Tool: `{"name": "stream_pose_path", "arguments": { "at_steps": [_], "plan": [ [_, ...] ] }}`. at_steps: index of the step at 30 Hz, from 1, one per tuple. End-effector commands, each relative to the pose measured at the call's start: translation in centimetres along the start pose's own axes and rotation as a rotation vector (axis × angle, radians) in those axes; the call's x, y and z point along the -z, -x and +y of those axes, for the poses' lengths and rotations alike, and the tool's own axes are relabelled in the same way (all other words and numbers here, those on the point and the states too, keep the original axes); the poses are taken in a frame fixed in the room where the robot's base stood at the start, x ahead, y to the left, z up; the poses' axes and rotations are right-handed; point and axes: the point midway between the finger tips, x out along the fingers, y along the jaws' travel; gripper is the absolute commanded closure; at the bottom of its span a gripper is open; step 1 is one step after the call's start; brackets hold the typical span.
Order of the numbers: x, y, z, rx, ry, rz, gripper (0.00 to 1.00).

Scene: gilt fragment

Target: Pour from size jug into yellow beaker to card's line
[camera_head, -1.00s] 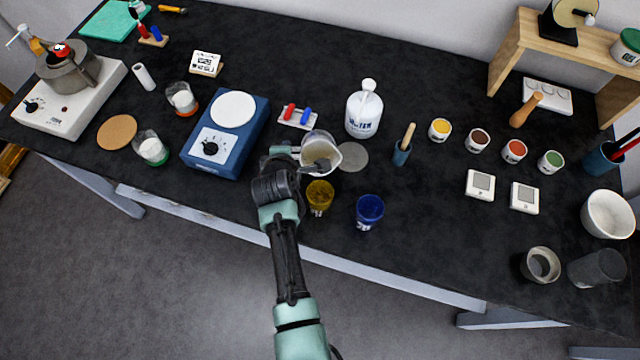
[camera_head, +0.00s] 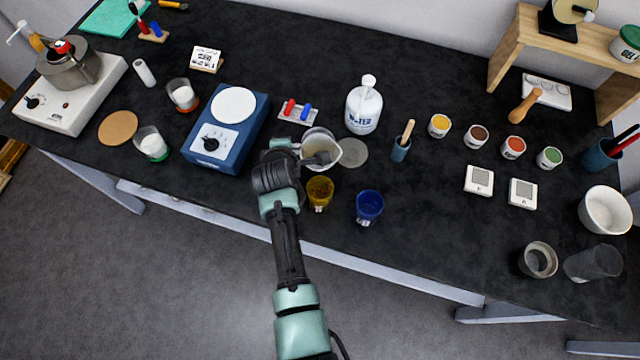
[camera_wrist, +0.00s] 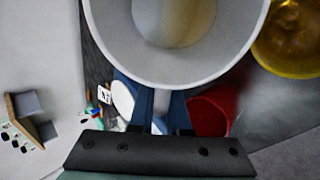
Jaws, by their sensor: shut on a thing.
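The size jug (camera_head: 322,146) is a whitish vessel with a pale beige content and a spout to the right. My gripper (camera_head: 308,157) is shut on it at its left side. The jug is just behind the yellow beaker (camera_head: 320,192), which stands on the bench near its front edge. In the wrist view the jug's wide rim (camera_wrist: 172,78) fills the top, with pale liquid inside, and the yellow beaker (camera_wrist: 292,42) is at the right. No stream is visible. The beaker's fill level cannot be read. The card (camera_head: 206,58) stands at the back left, its marks too small to read.
A blue beaker (camera_head: 369,206) stands right of the yellow one. A blue device with a white plate (camera_head: 227,130) is to the left. The bench front edge is close.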

Motion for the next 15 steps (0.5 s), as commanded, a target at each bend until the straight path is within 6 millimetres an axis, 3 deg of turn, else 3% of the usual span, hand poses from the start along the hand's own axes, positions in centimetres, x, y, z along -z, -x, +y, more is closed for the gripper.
{"name": "stream_pose_path", "arguments": {
  "at_steps": [15],
  "plan": [
    [0.0, -2.9, -0.8, 0.287, 0.0, 0.001, 1.0]
  ]
}}
